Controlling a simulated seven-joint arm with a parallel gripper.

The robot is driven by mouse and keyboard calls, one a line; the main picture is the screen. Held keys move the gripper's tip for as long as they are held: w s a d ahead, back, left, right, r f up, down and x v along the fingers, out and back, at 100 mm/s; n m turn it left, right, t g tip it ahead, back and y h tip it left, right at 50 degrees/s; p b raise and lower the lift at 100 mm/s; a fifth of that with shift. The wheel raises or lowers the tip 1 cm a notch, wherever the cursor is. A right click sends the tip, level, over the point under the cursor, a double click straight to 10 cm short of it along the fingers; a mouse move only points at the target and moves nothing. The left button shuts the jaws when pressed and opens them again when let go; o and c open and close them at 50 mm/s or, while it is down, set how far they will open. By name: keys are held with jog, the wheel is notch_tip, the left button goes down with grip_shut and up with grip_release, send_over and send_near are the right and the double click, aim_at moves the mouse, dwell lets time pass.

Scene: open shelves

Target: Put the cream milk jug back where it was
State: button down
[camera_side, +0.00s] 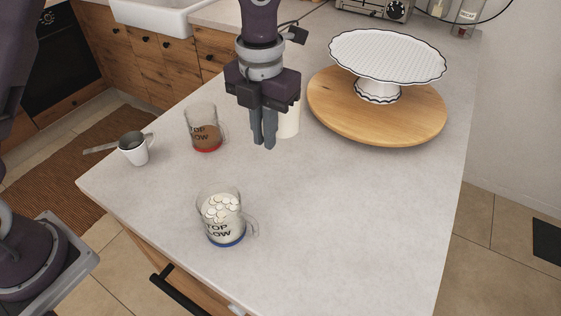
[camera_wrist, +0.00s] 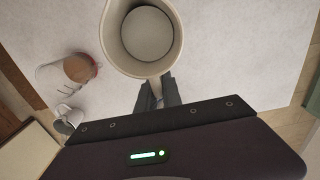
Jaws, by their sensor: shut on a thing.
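The cream milk jug (camera_side: 290,119) is partly hidden behind my gripper (camera_side: 264,145) in the side view. In the wrist view the jug (camera_wrist: 113,52) is seen from above, its round opening and inside looking empty. My gripper (camera_wrist: 158,92) is shut on the jug's near edge in the wrist view; whether it holds the handle or the wall is hard to tell. The jug looks upright. I cannot tell whether its base touches the counter.
A glass mug with brown contents (camera_side: 204,137) and a white cup with a spoon or handle (camera_side: 135,149) stand to the left. A glass mug with white pieces (camera_side: 222,221) stands in front. A wooden round board (camera_side: 335,118) bears a white cake stand (camera_side: 387,55). The counter's front right is clear.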

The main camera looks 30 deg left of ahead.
aim_at(267, 181)
notch_tip(267, 181, down, 10)
jog(key=shift+w+r, duration=0.1)
jog(key=shift+w, duration=0.05)
jog(key=c, duration=1.5)
grip_release()
